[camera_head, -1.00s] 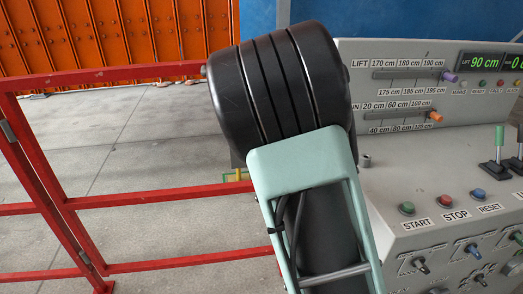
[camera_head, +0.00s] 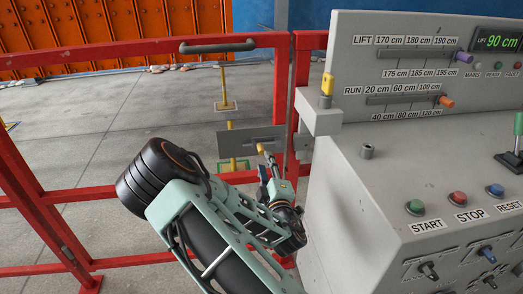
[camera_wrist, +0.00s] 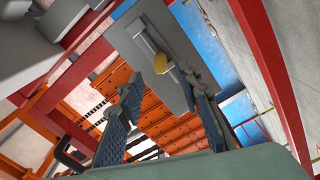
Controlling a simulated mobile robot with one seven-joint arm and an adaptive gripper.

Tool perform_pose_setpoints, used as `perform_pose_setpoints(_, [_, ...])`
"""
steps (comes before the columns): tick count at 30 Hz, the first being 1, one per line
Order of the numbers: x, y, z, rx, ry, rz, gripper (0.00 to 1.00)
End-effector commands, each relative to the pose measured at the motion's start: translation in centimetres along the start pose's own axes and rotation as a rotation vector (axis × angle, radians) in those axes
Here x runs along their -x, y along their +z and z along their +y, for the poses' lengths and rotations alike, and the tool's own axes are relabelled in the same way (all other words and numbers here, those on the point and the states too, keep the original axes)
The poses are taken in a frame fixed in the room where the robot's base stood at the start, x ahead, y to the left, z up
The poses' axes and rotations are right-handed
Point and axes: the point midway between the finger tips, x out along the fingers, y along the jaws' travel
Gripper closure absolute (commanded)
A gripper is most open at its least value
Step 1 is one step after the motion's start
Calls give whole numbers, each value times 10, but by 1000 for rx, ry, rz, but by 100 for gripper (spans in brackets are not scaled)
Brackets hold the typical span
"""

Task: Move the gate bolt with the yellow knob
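The gate bolt's yellow knob (camera_head: 261,148) stands out from a grey plate (camera_head: 235,138) on the red gate. In the wrist view the yellow knob (camera_wrist: 160,64) sits on the bolt bar, ahead of and roughly between my fingertips. The grey plate (camera_wrist: 178,95) lies behind it. My gripper (camera_head: 266,175) is just below and in front of the knob in the head view. In the wrist view my gripper (camera_wrist: 166,86) is open, with its two fingers spread and nothing held. Whether a finger touches the knob I cannot tell.
A grey control console (camera_head: 345,190) with sliders, buttons and levers stands close on the right. A yellow piece (camera_head: 327,84) sits on its corner block. A dark handle (camera_head: 218,47) is on the gate's top red rail (camera_head: 130,51). Open concrete floor lies beyond.

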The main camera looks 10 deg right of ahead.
Motion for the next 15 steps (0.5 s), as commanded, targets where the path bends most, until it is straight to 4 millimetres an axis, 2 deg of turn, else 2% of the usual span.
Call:
perform_pose_setpoints(3, [-24,0,0,0,1,1,68])
perform_pose_setpoints(9, [-58,0,0,-1,0,0,68])
perform_pose_setpoints(15, [-77,1,0,-1,0,-2,68])
